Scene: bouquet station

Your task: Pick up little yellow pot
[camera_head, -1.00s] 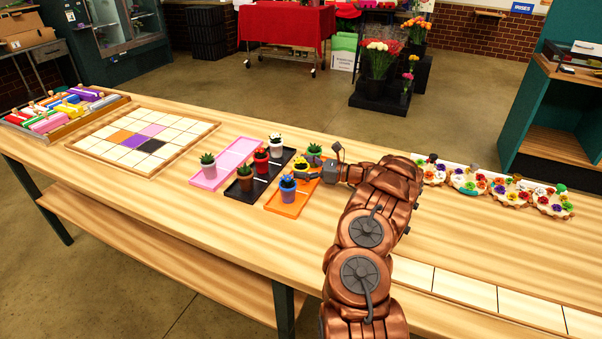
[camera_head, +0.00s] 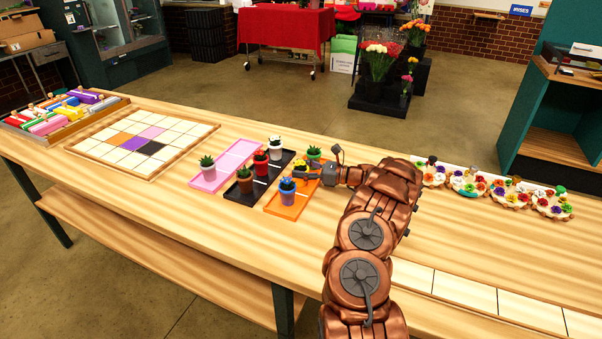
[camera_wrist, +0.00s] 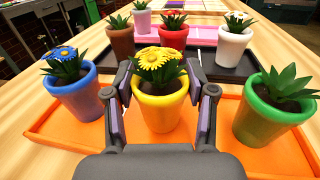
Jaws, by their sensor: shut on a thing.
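The little yellow pot (camera_wrist: 165,108) with yellow daisy-like flowers stands upright in the middle of the wrist view, over the orange tray (camera_wrist: 60,128). My gripper (camera_wrist: 161,90) is shut on it, one finger on each side of its wall. I cannot tell whether its base touches the tray. In the head view my gripper (camera_head: 312,176) is at the orange tray (camera_head: 290,206), and the yellow pot is mostly hidden there.
A blue pot (camera_wrist: 80,98) stands close left of my gripper and a green pot (camera_wrist: 265,120) close right. Behind are brown (camera_wrist: 121,45), red (camera_wrist: 173,38) and white (camera_wrist: 232,48) pots on a black tray, and a pink tray (camera_head: 208,180). Bare table lies in front.

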